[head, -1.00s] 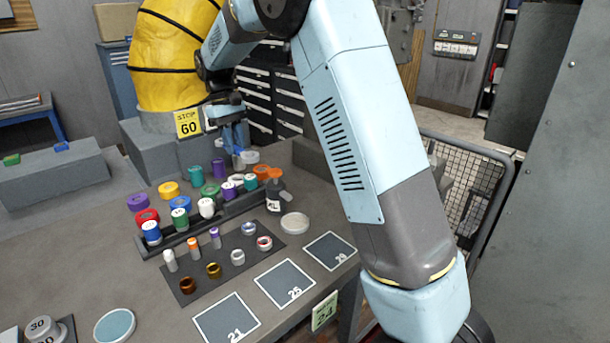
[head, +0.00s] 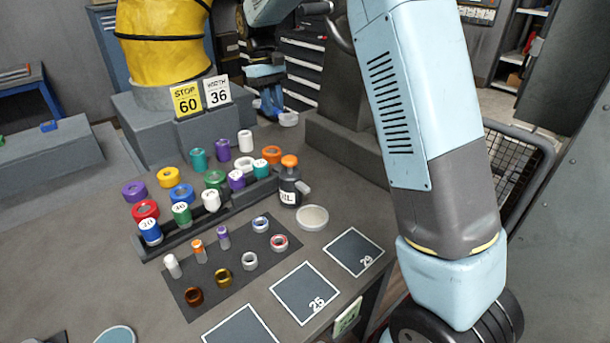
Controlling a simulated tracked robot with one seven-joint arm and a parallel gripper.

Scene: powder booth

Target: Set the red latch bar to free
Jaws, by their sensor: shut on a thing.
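I cannot make out the red latch bar in the head view. My gripper (head: 271,112), with blue fingers, is at the upper middle, low over the grey bench behind the rows of coloured rolls. It appears shut on a small white round piece (head: 288,119) that shows at the right of the fingertips. The exact contact is too small to see.
The rack (head: 228,210) of coloured rolls and an orange-capped bottle (head: 289,182) stand in front of my gripper. Left of it are a yellow drum (head: 165,45) and the signs STOP 60 (head: 186,99) and WIDTH 36 (head: 217,92). A dark block (head: 345,140) is to its right.

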